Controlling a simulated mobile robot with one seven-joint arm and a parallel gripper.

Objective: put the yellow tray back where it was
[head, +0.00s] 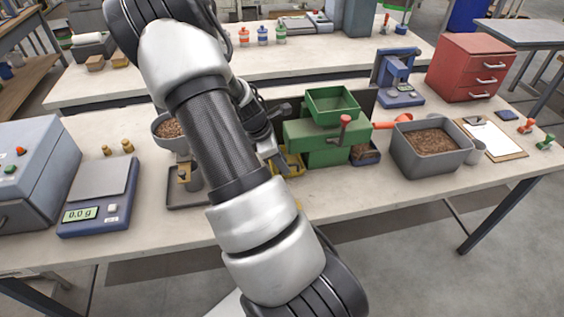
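The yellow tray (293,163) sits low at the left foot of the green machine (318,135). Only part of it shows, because my arm and gripper cover its left side. My gripper (272,158) is right at the tray, pointing down in front of the green machine. My own arm hides much of it, so I cannot tell whether its fingers are open or shut, or whether they touch the tray.
A grey bin of brown pellets (433,141) and an orange scoop (391,122) stand right of the machine. The front bench strip below the machine is clear.

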